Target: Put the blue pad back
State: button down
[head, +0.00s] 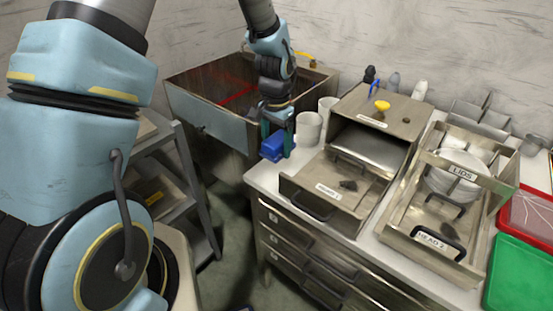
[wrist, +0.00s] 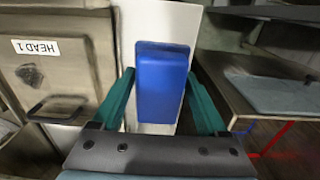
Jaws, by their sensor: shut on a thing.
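The blue pad (head: 272,146) is at the left back corner of the white counter (head: 262,180) in the head view. My gripper (head: 278,150) points down there, with its teal fingers at the pad. In the wrist view the pad (wrist: 162,85) is a rounded blue block between the two fingers of my gripper (wrist: 160,75), and the fingers are shut on it. The white counter top shows behind the pad. I cannot tell whether the pad touches the counter or hangs just above it.
White cups (head: 309,128) stand close right of my gripper. A pulled-out metal drawer (head: 322,200) is in front, labelled HEAD 1 in the wrist view (wrist: 36,47). A large open metal bin (head: 215,130) stands behind left. Red (head: 527,215) and green trays (head: 520,270) lie far right.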

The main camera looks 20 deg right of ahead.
aim_at(275, 168)
jog(key=shift+f+p, duration=0.65)
jog(key=shift+f, duration=2.15)
jog(key=shift+f, duration=0.1)
jog(key=shift+f, duration=0.1)
grip_release()
jog(key=shift+a, duration=0.1)
